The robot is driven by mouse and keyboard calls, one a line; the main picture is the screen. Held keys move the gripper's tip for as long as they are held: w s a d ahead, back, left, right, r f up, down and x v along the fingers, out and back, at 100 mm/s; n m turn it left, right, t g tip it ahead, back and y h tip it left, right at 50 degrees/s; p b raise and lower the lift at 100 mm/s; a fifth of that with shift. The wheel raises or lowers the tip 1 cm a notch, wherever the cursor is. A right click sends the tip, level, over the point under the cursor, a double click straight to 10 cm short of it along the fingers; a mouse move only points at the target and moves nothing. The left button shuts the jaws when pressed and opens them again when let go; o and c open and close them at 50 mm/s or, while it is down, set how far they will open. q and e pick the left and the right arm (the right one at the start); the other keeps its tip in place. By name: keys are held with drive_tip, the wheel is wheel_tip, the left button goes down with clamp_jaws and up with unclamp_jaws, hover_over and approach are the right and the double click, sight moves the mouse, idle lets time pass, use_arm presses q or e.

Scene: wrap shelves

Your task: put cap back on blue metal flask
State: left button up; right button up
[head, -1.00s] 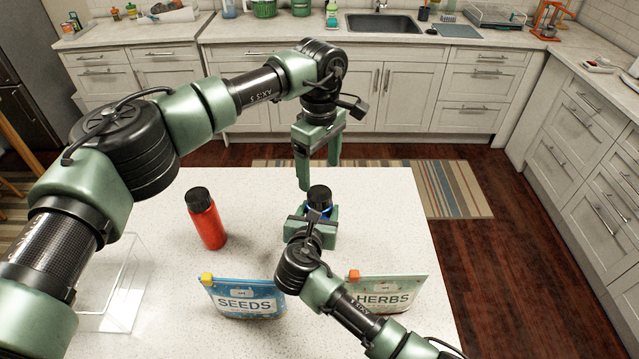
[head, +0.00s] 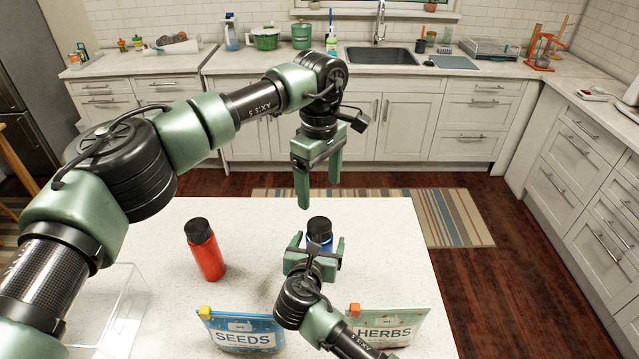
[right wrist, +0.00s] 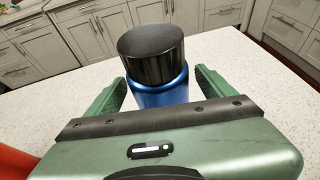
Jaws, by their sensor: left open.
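The blue flask (right wrist: 158,94) stands upright on the white speckled counter. Its black cap (right wrist: 150,54) rests on its top; it also shows in the head view (head: 320,227). I cannot tell whether the cap is screwed tight. My right gripper (right wrist: 162,90) is open, with one finger on each side of the flask and narrow gaps beside the blue body. It hides the flask's lower part. In the head view my left gripper (head: 318,196) points down above the cap, open and empty.
A red flask (head: 204,250) with a black cap stands to the left. A blue SEEDS bag (head: 240,333) and a green HERBS bag (head: 388,325) stand at the front. A clear box (head: 118,310) is at the left. The counter's right side is clear.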

drive_tip(key=b+v, duration=0.1)
drive_tip(key=v, duration=0.6)
drive_tip(key=shift+s+r, duration=0.2)
drive_tip(key=shift+s, duration=0.15)
drive_tip(key=shift+a, duration=0.1)
